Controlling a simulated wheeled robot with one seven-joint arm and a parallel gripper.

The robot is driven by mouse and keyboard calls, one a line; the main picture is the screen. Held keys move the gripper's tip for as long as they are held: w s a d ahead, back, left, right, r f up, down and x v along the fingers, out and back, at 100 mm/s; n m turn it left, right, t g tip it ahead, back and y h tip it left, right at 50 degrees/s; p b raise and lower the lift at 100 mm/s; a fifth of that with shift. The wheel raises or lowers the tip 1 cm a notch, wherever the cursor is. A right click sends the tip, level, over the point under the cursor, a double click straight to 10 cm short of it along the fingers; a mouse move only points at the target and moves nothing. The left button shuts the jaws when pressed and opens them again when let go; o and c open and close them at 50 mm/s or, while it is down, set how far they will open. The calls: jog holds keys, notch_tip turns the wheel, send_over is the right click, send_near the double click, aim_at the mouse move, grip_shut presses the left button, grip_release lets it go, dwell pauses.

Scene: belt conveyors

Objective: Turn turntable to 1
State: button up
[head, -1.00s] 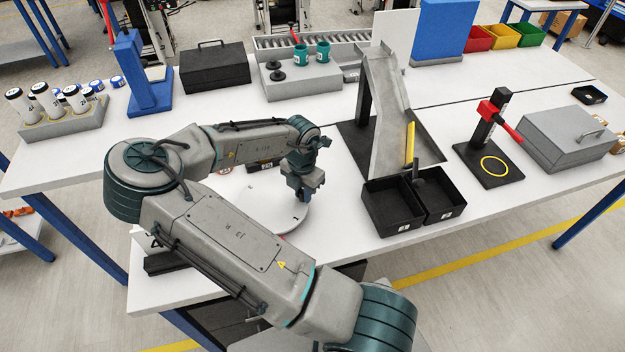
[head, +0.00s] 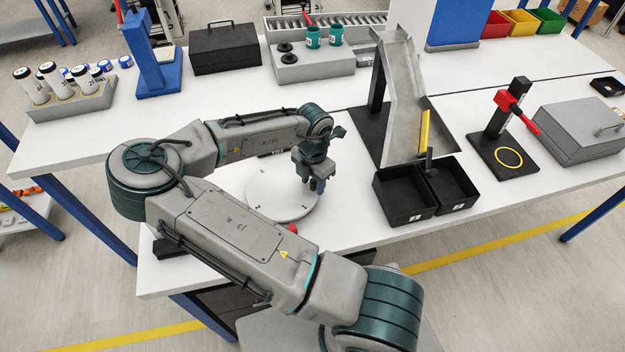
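The turntable (head: 268,203) is a round white disc on the white table. Small dark marks show near its rim, but they are too small to read. My gripper (head: 317,188) points down over the right edge of the disc. Its fingers look slightly apart, with nothing seen between them. I cannot tell whether it touches the disc.
Two black bins (head: 403,218) and a metal chute (head: 403,100) stand just right of my gripper. A black stand with a red lever (head: 524,122) and a grey lidded box (head: 575,140) are farther right. A black case (head: 226,50) stands behind. The table's front edge is close to the turntable.

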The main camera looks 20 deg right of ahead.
jog(key=shift+d, duration=0.15)
jog(key=shift+r, duration=0.6)
notch_tip(320, 180, up, 13)
jog(key=shift+f+b, duration=0.15)
jog(key=shift+b, duration=0.2)
